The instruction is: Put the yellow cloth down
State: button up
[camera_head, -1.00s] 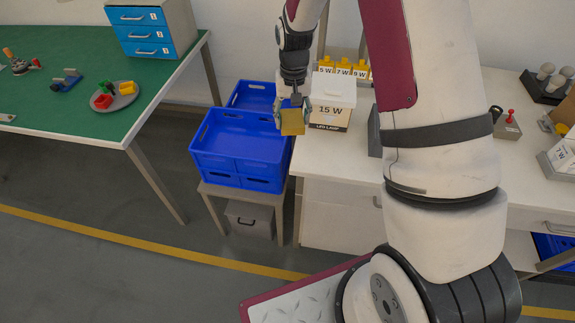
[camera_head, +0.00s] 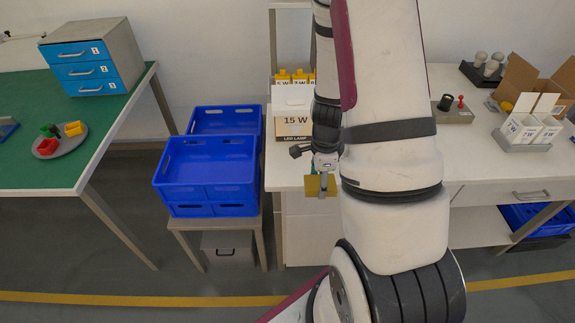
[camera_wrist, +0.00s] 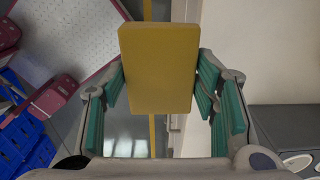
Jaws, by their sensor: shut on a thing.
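The yellow cloth (camera_head: 314,186) looks like a flat, folded yellow block. It hangs below my gripper (camera_head: 322,172), near the front edge of the white bench. In the wrist view the cloth (camera_wrist: 158,68) sits between the green-padded fingers of my gripper (camera_wrist: 160,95), which is shut on it. The cloth is held in the air, and its far side is hidden in the wrist view. My arm hides part of the bench behind the gripper.
Stacked blue crates (camera_head: 208,170) stand on a low stand left of the bench. A white 15 W lamp box (camera_head: 294,122) stands on the white bench (camera_head: 285,172).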

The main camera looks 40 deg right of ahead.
send_over(289, 167)
jog(key=shift+f+p, duration=0.35)
jog(key=shift+f, duration=0.35)
jog(key=shift+d+f+p, duration=0.1)
jog(key=shift+f+p, duration=0.3)
jog(key=shift+f, duration=1.35)
jog(key=shift+f, duration=0.15)
jog(key=o, duration=1.1)
